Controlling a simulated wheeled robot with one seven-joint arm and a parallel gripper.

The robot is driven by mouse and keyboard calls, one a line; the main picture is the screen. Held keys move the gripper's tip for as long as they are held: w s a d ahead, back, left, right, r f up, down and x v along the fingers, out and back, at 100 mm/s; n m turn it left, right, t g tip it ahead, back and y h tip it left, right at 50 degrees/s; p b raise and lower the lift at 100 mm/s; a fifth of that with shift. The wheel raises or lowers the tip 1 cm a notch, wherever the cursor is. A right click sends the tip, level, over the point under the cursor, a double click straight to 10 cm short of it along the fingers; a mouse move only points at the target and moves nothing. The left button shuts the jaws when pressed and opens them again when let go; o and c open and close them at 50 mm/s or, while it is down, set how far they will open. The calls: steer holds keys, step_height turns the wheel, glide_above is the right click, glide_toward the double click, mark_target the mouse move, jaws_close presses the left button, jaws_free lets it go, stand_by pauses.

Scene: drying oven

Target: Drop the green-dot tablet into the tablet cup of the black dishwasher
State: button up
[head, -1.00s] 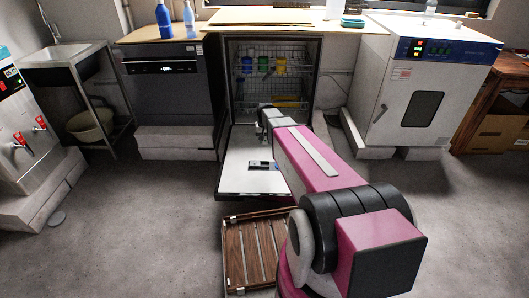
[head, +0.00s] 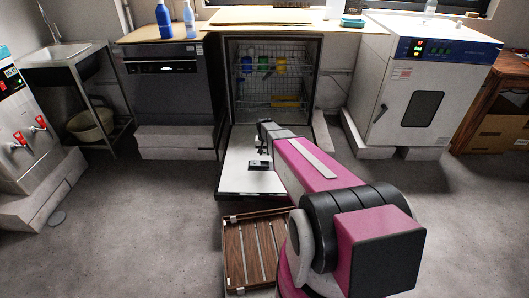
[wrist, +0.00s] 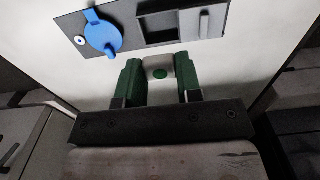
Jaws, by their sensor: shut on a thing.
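The green-dot tablet (wrist: 160,73) is white with a green spot and sits between the green fingers of my gripper (wrist: 161,78), which is shut on it. The open dishwasher's door (head: 240,181) is lowered flat, its pale inner face up. On it is a dark dispenser panel (head: 259,166). In the wrist view, the tablet cup (wrist: 160,28) is an open dark recess in that panel, just beyond the tablet, with a grey sliding lid (wrist: 205,22) to its right. A blue round cap (wrist: 102,36) is left of the cup. The gap between tablet and panel is hard to judge.
Racks (head: 270,90) with colored cups stand inside the open dishwasher. A closed dark dishwasher (head: 168,105) is to its left, a white oven (head: 415,95) to its right. A wooden slatted rack (head: 250,250) lies on the floor before the door.

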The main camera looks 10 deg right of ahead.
steer(key=shift+f, duration=3.25)
steer(key=o, duration=1)
steer(key=shift+c, duration=0.2)
steer(key=shift+a, duration=0.1)
steer(key=shift+a, duration=0.1)
steer(key=shift+c, duration=0.3)
steer(key=shift+o, duration=0.3)
step_height(320, 180, up, 11)
steer(key=shift+d, duration=0.2)
steer(key=shift+s, duration=0.1)
